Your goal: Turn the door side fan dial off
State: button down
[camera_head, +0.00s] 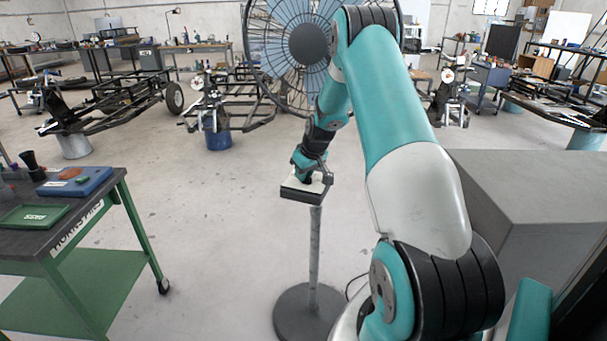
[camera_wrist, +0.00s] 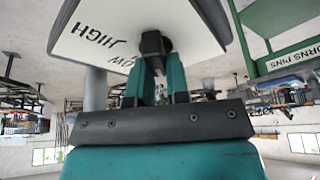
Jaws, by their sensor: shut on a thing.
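The fan control box (camera_head: 289,193) sits on top of a grey stand in the head view. Its white face shows in the wrist view (camera_wrist: 110,25), with the words HIGH and LOW upside down. The black dial (camera_wrist: 153,43) stands out from that face. My gripper (camera_wrist: 157,62) is at the dial, its teal fingers shut on it. In the head view my gripper (camera_head: 308,178) is over the box and covers the dial. Which setting the dial points to cannot be told. The fan (camera_head: 285,50) stands behind my arm, partly hidden by it.
The stand's round base (camera_head: 295,315) is on the floor, with a cable beside it. A green-framed cart (camera_head: 45,240) with trays is at left. A grey box-like block (camera_head: 540,190) is at right. Vehicle frames (camera_head: 110,115) stand farther back. The floor left of the stand is clear.

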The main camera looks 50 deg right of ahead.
aim_at(311, 179)
jog(key=shift+s+f, duration=0.1)
jog(key=shift+s, duration=0.05)
jog(key=c, duration=1.1)
grip_release()
jog(key=b+v, duration=0.1)
jog(key=v, duration=0.6)
jog(key=shift+r, duration=0.35)
